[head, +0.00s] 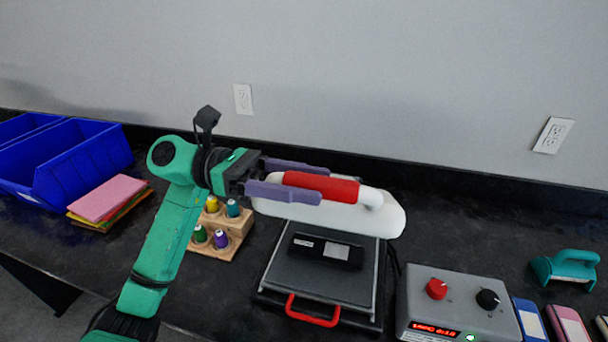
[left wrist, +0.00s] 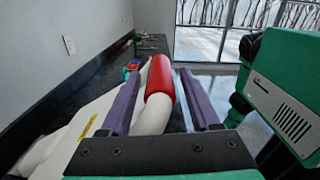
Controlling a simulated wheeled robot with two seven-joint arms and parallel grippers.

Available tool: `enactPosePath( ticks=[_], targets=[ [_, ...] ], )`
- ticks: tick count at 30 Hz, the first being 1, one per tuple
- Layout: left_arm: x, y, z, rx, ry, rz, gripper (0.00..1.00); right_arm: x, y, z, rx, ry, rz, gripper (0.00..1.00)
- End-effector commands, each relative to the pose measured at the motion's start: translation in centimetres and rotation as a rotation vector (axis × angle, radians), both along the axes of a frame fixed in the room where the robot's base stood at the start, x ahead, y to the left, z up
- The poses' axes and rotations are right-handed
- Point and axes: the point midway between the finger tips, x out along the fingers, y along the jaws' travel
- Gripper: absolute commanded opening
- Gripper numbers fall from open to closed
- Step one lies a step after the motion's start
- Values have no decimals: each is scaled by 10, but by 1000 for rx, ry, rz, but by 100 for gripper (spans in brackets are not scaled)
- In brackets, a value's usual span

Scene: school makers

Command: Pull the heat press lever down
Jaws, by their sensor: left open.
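The heat press (head: 325,267) stands on the black counter, with a white upper arm and a dark plate below it. Its lever has a red grip (head: 321,185) on a white bar, up at the top of the press. My left gripper (head: 305,182) is open at the lever, with one purple finger on each side of the red grip. In the left wrist view the red grip (left wrist: 160,78) lies between the two fingers, nearer the left finger, with a gap on the right. My right gripper is not in view.
A grey control box (head: 457,302) with two knobs stands right of the press. A wooden thread holder (head: 225,245) is at its left. Blue bins (head: 75,165) and coloured sheets (head: 108,198) lie further left. A teal-handled tool (head: 566,267) is at the right.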

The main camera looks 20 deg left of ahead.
Motion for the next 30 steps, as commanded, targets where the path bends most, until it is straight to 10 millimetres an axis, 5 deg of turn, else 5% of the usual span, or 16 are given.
enactPosePath(
  ticks=[3,8,30],
  targets=[
    [0,0,0,0,0,0,59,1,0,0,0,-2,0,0],
    [0,1,0,0,1,-1,0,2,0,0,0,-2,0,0],
    [1,1,-1,0,4,1,0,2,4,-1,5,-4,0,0]
  ],
)
